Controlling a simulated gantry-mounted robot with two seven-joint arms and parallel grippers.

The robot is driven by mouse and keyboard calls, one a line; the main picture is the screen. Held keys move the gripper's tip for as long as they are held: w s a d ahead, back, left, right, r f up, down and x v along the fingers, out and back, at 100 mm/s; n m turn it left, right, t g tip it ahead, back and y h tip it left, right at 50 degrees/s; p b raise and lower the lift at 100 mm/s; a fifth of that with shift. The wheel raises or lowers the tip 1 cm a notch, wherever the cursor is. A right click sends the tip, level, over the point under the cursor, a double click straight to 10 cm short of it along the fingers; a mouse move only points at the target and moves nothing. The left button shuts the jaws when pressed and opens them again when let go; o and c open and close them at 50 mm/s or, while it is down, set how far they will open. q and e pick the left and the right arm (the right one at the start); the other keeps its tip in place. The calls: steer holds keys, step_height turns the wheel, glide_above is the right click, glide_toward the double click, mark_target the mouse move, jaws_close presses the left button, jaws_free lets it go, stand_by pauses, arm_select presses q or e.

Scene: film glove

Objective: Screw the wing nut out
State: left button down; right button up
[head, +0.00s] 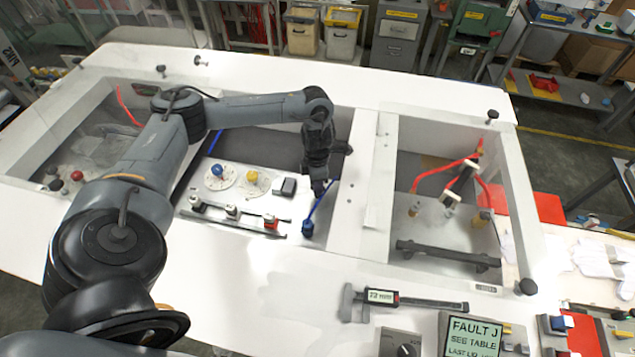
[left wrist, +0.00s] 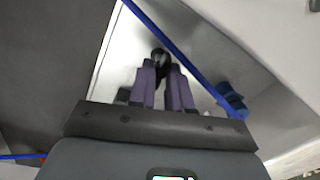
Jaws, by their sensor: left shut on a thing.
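My left gripper (head: 318,188) reaches down into the middle bay of the white bench, near its right wall. In the left wrist view its fingers (left wrist: 165,82) are shut on a small dark rounded thing, taken to be the wing nut (left wrist: 160,57). Its wings cannot be made out, and the fingers partly cover it. In the head view the gripper hides it. A blue cable (left wrist: 180,50) runs close beside the fingertips, to a blue connector (left wrist: 231,98), also seen in the head view (head: 308,228). My right gripper is not in view.
In the middle bay stand a blue knob (head: 217,170), a yellow knob (head: 252,177) and a row of small switches (head: 232,211). The right bay holds red cables (head: 440,172) and a black bar (head: 447,255). A caliper (head: 420,302) lies in front.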

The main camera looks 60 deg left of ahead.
arm_select(q)
steer(key=n+p, duration=0.1)
steer(key=n, duration=0.4)
steer(key=shift+s+r+p, duration=0.1)
steer(key=shift+p, duration=0.3)
steer(key=n+p, duration=0.2)
steer(key=n, duration=0.3)
steer(key=shift+t, duration=0.3)
steer(key=n+p, duration=0.3)
steer(key=n, duration=0.2)
steer(key=n+p, duration=0.3)
steer(key=n, duration=0.2)
steer(key=shift+s+y, duration=0.1)
steer(key=shift+y, duration=0.2)
steer(key=shift+d+n+p, duration=0.1)
steer(key=shift+n+p, duration=0.35)
steer(key=shift+n, duration=0.45)
steer(key=n, duration=0.2)
steer(key=shift+n, duration=0.4)
steer(key=n, duration=0.6)
steer(key=shift+y, duration=0.4)
steer(key=shift+f+n, duration=0.2)
steer(key=shift+n, duration=1.4)
